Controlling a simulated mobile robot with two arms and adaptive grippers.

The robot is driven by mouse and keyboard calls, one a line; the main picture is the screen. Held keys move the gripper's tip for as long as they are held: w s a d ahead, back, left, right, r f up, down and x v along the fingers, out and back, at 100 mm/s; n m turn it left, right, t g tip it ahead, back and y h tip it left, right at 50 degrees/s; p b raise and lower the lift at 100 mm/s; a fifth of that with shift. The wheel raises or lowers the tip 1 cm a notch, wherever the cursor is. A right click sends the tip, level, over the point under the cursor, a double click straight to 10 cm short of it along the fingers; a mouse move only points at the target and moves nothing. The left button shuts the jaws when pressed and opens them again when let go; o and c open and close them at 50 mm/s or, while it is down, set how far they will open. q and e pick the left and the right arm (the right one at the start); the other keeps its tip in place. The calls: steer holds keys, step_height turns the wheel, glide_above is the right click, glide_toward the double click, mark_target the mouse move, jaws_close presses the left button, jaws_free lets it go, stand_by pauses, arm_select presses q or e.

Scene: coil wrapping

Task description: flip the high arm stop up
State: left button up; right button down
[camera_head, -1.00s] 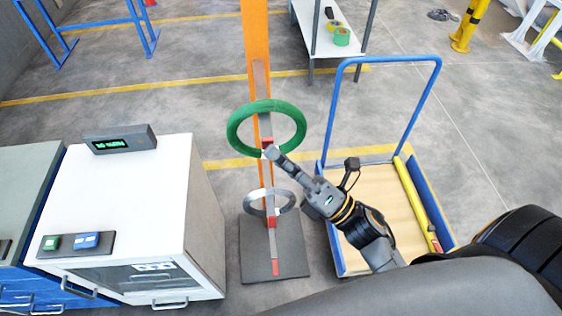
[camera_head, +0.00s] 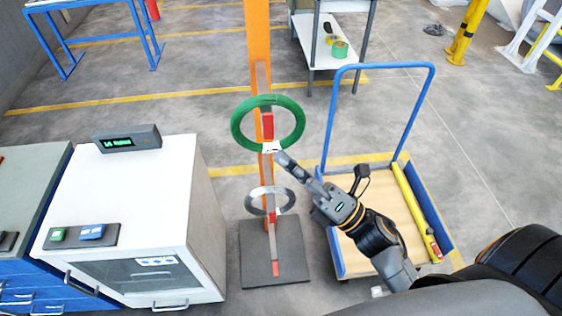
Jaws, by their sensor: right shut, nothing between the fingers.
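The orange post (camera_head: 257,40) stands upright on a dark base plate. A green coil (camera_head: 238,140) hangs on its high arm. The red high arm stop (camera_head: 267,125) shows as an upright red piece inside the coil's ring, above a small white end piece (camera_head: 270,147). My right gripper (camera_head: 280,155) is shut and empty, its fingertips just right of and below the white end piece; I cannot tell whether they touch it. My left gripper is not in view.
A grey coil (camera_head: 252,202) hangs lower on the post. A blue-handled cart (camera_head: 334,235) stands to the right, partly under my right arm. A white cabinet (camera_head: 150,195) with a display (camera_head: 127,138) stands left. A table (camera_head: 318,40) is behind.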

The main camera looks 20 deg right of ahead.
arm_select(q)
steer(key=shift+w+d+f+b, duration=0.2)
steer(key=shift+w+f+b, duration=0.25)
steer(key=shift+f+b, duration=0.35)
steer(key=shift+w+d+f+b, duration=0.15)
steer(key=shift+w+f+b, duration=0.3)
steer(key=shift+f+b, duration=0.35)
arm_select(e)
steer(key=s+d, duration=0.4)
steer(key=s, duration=0.2)
steer(key=shift+s+d+f, duration=0.15)
steer(key=shift+d, duration=0.2)
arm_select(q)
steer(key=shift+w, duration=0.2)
